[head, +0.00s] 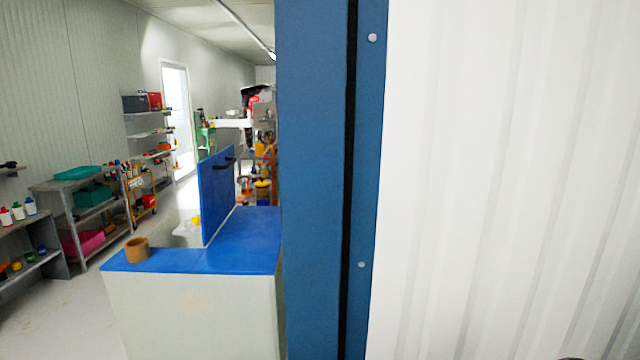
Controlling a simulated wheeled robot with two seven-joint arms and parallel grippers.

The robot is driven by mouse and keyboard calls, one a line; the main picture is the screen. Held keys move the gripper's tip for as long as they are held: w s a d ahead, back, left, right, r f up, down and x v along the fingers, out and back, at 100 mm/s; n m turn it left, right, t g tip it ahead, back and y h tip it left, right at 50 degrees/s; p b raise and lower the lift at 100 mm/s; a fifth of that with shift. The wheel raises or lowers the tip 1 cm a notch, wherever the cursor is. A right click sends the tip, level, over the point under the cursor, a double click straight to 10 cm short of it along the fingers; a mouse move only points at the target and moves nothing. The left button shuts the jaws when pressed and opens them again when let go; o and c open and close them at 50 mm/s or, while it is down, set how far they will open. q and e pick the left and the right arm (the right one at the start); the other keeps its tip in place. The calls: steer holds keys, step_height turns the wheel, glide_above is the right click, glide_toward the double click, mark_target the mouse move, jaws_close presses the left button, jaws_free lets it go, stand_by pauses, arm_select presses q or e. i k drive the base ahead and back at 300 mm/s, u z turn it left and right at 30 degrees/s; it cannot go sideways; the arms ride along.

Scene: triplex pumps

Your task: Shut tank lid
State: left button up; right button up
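The tank (195,310) is a pale grey box with a blue top (245,250), left of the middle in the head view. Its blue lid (217,195) stands open, about upright on the top, with a black handle (224,163) near its upper edge. A brown ring-shaped piece (138,250) sits on the left front corner of the blue top. The tank's right side is hidden behind a blue post. Neither of my grippers can be made out in this view.
A blue post (315,180) and a white corrugated wall (500,180) fill the right half, close by. Shelves with bins and bottles (85,205) line the left wall. An orange cart (140,195) stands further back. The floor (60,310) left of the tank is clear.

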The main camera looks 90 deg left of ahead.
mark_target(216, 173)
steer(key=u, duration=3.5)
steer(key=k, duration=0.25)
steer(key=z, duration=0.55)
